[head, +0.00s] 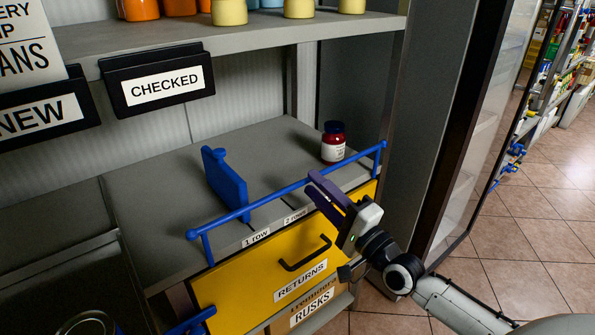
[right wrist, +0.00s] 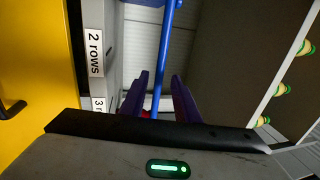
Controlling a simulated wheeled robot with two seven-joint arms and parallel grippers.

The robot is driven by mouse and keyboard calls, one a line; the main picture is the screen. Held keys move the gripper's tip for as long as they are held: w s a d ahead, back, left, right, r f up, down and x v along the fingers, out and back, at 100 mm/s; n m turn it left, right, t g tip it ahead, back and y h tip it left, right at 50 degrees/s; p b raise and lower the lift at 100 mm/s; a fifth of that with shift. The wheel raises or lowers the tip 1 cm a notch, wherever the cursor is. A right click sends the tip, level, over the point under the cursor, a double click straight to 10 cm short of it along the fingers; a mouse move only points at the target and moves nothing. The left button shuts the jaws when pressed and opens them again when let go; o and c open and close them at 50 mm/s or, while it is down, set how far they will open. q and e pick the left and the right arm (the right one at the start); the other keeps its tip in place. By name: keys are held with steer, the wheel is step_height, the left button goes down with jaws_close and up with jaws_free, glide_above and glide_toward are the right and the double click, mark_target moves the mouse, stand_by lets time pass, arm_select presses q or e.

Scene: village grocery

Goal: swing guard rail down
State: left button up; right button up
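The blue guard rail (head: 270,202) is up, running along the front edge of the grey shelf above the yellow drawer front. It has a post at each end. In the right wrist view the blue rail (right wrist: 161,70) runs between my purple fingers, with a gap visible on both sides. My right gripper (head: 322,186) is open at the rail, right of its middle; its fingers also show in the right wrist view (right wrist: 160,92). I cannot tell whether either finger touches the rail. My left gripper is not in view.
A blue upright divider (head: 225,180) and a dark red-and-blue jar (head: 333,142) stand on the shelf behind the rail. The yellow "RETURNS" drawer (head: 275,275) with a black handle is below. A "CHECKED" sign (head: 160,84) hangs above. Tiled floor is free at right.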

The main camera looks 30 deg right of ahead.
steer(key=x, duration=0.7)
steer(key=shift+w+a+f, duration=0.1)
steer(key=shift+w, duration=0.05)
steer(key=shift+c, duration=0.2)
jaws_close()
